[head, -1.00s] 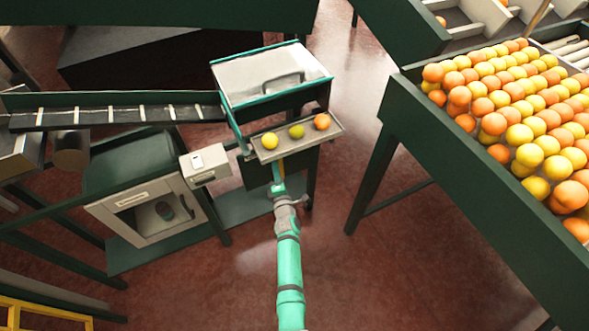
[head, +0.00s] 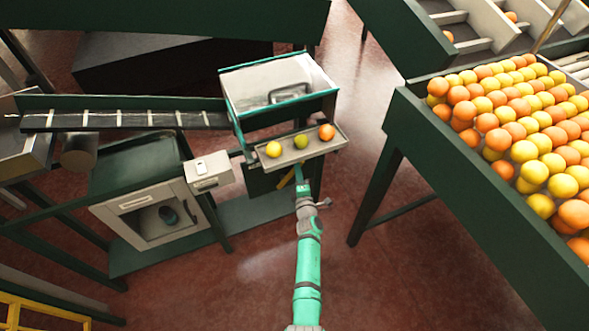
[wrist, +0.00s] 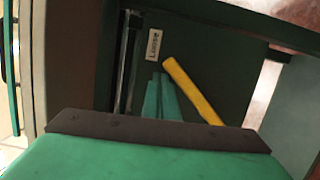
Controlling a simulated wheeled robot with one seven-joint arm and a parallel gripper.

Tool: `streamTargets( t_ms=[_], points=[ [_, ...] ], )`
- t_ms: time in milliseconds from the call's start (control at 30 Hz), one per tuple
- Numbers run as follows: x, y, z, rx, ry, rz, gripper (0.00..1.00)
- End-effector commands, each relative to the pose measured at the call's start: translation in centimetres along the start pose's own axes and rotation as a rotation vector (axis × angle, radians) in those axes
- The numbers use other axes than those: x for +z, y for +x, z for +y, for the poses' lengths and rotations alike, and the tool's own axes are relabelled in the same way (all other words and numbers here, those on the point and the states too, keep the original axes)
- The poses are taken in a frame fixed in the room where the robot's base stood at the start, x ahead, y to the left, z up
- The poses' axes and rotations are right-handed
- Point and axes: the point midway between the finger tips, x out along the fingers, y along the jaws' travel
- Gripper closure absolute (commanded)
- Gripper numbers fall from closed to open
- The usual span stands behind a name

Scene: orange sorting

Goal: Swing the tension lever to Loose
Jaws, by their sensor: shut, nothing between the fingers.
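The yellow tension lever (wrist: 194,91) lies slanted across a dark green panel (wrist: 215,60) in the wrist view, its upper end just below and right of the white "Loose" label (wrist: 154,44). In the head view a short piece of the lever (head: 286,180) shows under the fruit tray. My gripper (wrist: 160,97) is shut and empty, its green fingers just left of the lever. I cannot tell whether they touch it. Any other label is not visible.
The small tray (head: 312,151) with three fruits hangs right above my gripper. A big green bin (head: 405,105) of oranges stands at right. Red floor is open in front.

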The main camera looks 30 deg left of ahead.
Motion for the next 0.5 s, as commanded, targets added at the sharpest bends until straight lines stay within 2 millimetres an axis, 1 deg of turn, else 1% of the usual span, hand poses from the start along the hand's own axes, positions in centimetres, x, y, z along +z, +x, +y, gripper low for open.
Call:
streamTargets(
  t_ms=[500],
  points=[
    [0.74,0.03,-0.41,-0.004,0.001,-0.006,1.0]
  ],
)
